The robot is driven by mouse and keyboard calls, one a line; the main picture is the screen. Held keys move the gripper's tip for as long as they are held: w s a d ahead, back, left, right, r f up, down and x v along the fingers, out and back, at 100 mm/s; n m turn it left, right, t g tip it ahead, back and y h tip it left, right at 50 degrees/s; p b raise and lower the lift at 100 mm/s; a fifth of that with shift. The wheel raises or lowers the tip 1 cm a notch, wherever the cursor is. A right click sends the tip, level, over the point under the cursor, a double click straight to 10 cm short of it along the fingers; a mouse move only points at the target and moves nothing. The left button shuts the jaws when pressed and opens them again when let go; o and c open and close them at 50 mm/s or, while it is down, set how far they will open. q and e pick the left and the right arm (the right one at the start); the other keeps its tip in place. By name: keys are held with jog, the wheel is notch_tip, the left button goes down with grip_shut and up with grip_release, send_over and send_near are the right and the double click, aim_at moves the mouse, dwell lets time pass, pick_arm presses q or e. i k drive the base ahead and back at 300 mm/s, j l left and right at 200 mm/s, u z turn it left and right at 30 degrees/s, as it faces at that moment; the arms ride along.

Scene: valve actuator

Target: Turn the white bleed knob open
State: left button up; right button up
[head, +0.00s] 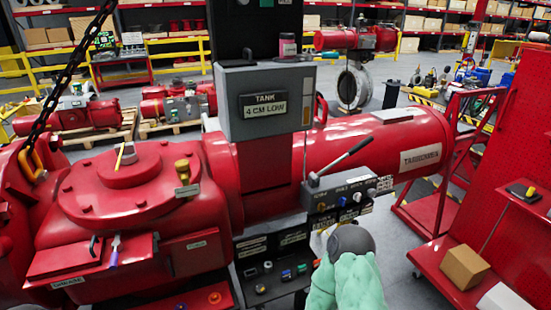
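A dark grey control block (348,192) with a long lever (340,163) on top is mounted on the red actuator, right of the middle. Small knobs sit on its front face: a blue one (343,202) and a small white one (357,197) to its right, which looks like the bleed knob. Its turned position is too small to read. My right gripper (340,236), on a pale green arm from the bottom, is just below the block. Its dark wrist housing hides the fingers, so I cannot tell their opening or any contact. My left gripper is out of view.
A lower panel (270,265) with small buttons and labels is left of my arm. A grey box (264,102) labelled TANK 4 CM LOW hangs above. The red cylinder (400,145) extends right. A red bench (455,285) with a cardboard box (464,266) stands at right.

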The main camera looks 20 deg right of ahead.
aim_at(356, 196)
jog(key=z, duration=1.35)
